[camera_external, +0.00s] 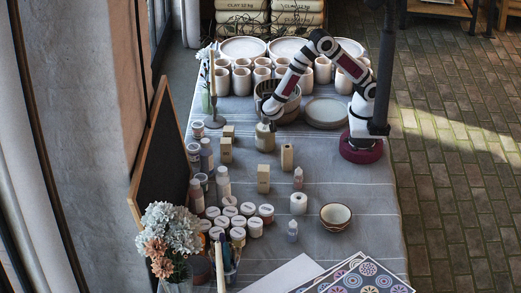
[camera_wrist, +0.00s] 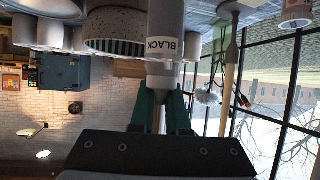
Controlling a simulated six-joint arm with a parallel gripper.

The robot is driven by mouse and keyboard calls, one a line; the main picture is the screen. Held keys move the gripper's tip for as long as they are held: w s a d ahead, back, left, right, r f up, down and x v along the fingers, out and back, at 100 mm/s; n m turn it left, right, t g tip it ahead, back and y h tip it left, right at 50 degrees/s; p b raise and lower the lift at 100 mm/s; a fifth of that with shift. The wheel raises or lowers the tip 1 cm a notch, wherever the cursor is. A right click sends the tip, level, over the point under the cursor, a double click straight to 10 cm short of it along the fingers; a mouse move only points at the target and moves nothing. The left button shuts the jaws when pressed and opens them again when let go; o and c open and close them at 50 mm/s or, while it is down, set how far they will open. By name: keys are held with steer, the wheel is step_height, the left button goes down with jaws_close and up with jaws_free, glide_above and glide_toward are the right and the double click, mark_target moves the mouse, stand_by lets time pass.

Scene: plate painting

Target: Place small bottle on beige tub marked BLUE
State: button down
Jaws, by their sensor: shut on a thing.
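My gripper (camera_wrist: 162,112) has its green fingers shut on a grey bottle (camera_wrist: 166,18) with a pale lower part and a label reading BLACK. In the external view my gripper (camera_external: 268,119) is over the far middle of the table, and a pale bottle-like shape (camera_external: 265,139) shows directly below it. Several beige tubs with pale lids (camera_external: 255,227) stand in a cluster at the front left, away from my gripper. Their labels are too small to read, so I cannot tell which is marked BLUE. Small bottles stand at the right, one farther back (camera_external: 298,178) and one nearer (camera_external: 292,231).
Wooden blocks (camera_external: 263,179) stand mid-table. A white roll (camera_external: 298,204) and a bowl (camera_external: 335,217) are at the right. Taller bottles (camera_external: 223,187), a blackboard (camera_external: 165,150) and a flower vase (camera_external: 172,235) line the left. Mugs (camera_external: 242,82) fill the back. Patterned sheets (camera_external: 365,277) lie in front.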

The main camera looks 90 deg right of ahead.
steer(key=shift+f, duration=0.8)
steer(key=shift+f, duration=0.1)
steer(key=c, duration=0.9)
jaws_free()
